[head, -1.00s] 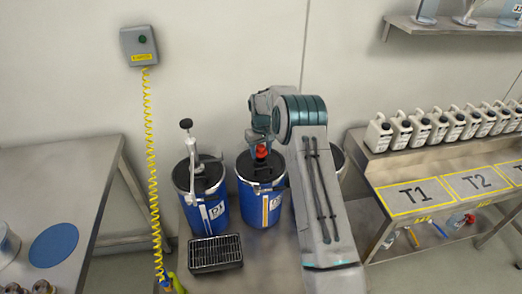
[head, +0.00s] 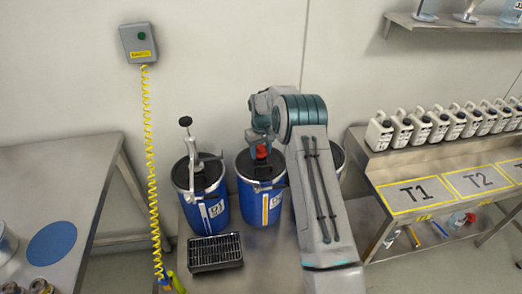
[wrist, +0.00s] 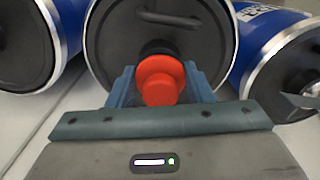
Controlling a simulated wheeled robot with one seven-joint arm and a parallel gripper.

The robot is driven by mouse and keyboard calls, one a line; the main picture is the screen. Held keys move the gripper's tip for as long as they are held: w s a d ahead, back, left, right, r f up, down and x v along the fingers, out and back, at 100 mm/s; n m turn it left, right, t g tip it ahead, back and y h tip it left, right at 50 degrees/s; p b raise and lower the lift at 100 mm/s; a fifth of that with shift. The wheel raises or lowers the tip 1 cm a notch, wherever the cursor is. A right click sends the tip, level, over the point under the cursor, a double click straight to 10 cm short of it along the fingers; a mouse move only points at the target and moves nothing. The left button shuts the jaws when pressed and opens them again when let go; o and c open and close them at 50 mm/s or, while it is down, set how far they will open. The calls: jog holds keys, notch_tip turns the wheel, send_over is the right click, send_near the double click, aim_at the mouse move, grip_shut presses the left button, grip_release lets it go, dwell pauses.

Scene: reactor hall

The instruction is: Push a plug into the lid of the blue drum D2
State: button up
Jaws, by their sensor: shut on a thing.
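The middle blue drum (head: 257,207) has a dark lid and a silver clamp ring; its label is too small to read surely. It stands between two other blue drums. My gripper (head: 262,148) is over this lid, shut on a red-orange plug (head: 263,153). In the wrist view the plug (wrist: 161,80) sits between the two fingers of my gripper (wrist: 160,88). A black ring shows just beyond the plug, against the lid (wrist: 112,55). The plug hides the opening, so I cannot tell how deep it sits.
The left drum (head: 212,214), marked D1, carries a pump (head: 191,150). The right drum (head: 339,160) is mostly behind my arm. A black grated tray (head: 215,252) lies in front. A yellow coiled cord (head: 151,170) hangs at left. White jugs (head: 402,128) line the right bench.

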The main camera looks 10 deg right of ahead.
jog(key=shift+f+b, duration=0.5)
jog(key=shift+f, duration=0.35)
jog(key=shift+s+f+b, duration=0.25)
jog(key=shift+f+b, duration=0.2)
dwell(1.5)
jog(key=o, duration=1)
jog(key=shift+d, duration=0.1)
jog(key=shift+w, duration=0.1)
jog(key=shift+a, duration=0.2)
jog(key=shift+w+r, duration=0.15)
jog(key=shift+r, duration=0.55)
notch_tip(320, 180, up, 12)
jog(key=shift+r+b, duration=0.25)
jog(key=shift+b, duration=0.3)
